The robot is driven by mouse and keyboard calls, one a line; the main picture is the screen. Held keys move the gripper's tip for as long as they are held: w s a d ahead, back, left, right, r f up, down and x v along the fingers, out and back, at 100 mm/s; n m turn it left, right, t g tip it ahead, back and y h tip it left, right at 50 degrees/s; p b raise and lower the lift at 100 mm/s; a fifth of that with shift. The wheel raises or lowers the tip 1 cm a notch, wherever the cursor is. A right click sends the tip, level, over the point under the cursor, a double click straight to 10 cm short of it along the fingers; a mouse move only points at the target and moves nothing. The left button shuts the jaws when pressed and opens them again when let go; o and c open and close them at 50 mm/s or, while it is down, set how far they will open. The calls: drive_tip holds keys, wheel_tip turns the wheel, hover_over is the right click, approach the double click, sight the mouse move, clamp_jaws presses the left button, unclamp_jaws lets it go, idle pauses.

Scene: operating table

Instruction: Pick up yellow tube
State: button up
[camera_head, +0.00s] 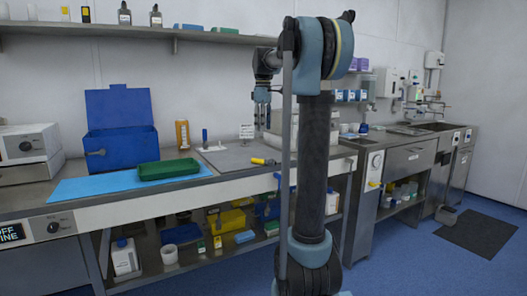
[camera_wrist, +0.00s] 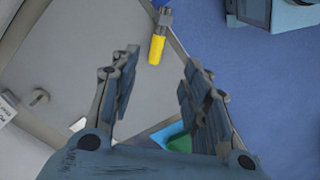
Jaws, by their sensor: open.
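The yellow tube (camera_head: 262,161) lies on the grey metal worktop near its front edge, with a grey fitting at one end. In the wrist view the yellow tube (camera_wrist: 157,49) is at top centre, near the worktop edge, its grey end pointing up in the picture. My gripper (camera_head: 262,118) is above the worktop, pointing down. In the wrist view its two fingers (camera_wrist: 160,72) are spread apart with nothing between them. The tube shows beyond the gap between the fingertips and is apart from them.
A blue open box (camera_head: 121,140), a green tray (camera_head: 168,169) and a light-blue mat (camera_head: 95,187) are on the left of the bench. An orange bottle (camera_head: 182,134) stands behind. A small white sign (camera_head: 246,131) stands near the gripper. Blue floor (camera_wrist: 270,80) lies past the edge.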

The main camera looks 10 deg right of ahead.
drive_tip(key=r, duration=0.2)
hover_over(264, 162)
drive_tip(key=w, duration=0.1)
drive_tip(key=f, duration=1.2)
drive_tip(key=shift+w+a, duration=0.1)
drive_tip(key=shift+a, duration=0.25)
drive_tip(key=shift+w+d+f, duration=0.1)
drive_tip(key=shift+f, duration=1.25)
drive_tip(key=shift+w+d+f, duration=0.1)
drive_tip(key=shift+f, duration=1.25)
clamp_jaws()
